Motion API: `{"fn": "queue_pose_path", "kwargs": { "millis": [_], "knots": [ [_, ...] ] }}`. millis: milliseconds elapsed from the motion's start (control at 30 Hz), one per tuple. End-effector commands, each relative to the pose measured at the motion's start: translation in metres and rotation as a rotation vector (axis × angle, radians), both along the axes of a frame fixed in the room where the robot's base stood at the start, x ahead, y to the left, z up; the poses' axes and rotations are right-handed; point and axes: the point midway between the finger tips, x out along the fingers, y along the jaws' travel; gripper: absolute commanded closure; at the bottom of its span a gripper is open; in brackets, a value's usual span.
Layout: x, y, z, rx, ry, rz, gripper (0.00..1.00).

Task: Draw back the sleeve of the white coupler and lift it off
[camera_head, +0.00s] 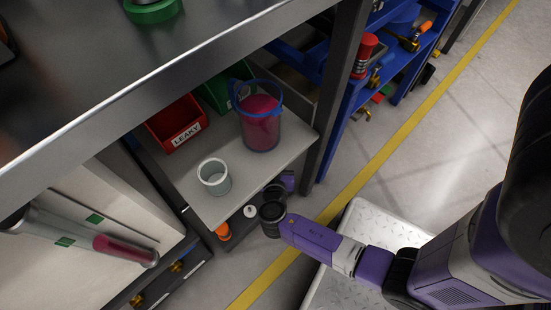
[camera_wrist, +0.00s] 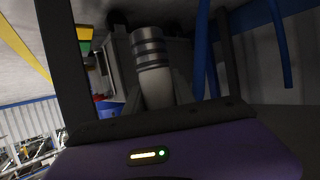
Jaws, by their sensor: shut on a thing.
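My gripper (camera_head: 270,211) reaches in at the front right corner of the grey shelf, low beside its edge. In the wrist view a pale, cylindrical coupler (camera_wrist: 152,62) with dark ring bands stands in front of the palm. I take it to be the white coupler, and my gripper is shut on it. In the head view a small white round piece (camera_head: 250,211) shows just left of the gripper; I cannot tell whether it is part of the same coupler. The fingertips and the sleeve's exact position are hidden or too dark to tell.
The grey shelf holds a clear empty cup (camera_head: 214,177), a jug of magenta liquid (camera_head: 260,122) and a red bin (camera_head: 178,124) marked LEAKY. An orange item (camera_head: 223,232) is below the edge. Blue hoses (camera_wrist: 279,40) hang at right in the wrist view.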

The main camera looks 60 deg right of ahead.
Motion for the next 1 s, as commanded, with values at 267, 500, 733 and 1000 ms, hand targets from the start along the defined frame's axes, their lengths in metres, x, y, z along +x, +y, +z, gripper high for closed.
{"fn": "queue_pose_path", "kwargs": {
  "millis": [267,500,733,1000],
  "knots": [
    [0.001,0.000,0.009,-0.001,-0.002,0.000,1.00],
    [0.000,0.000,0.019,-0.001,0.000,0.000,1.00],
    [0.000,0.000,0.030,0.000,-0.002,-0.001,1.00],
    [0.000,0.000,0.042,-0.001,0.000,0.000,1.00]
  ]
}}
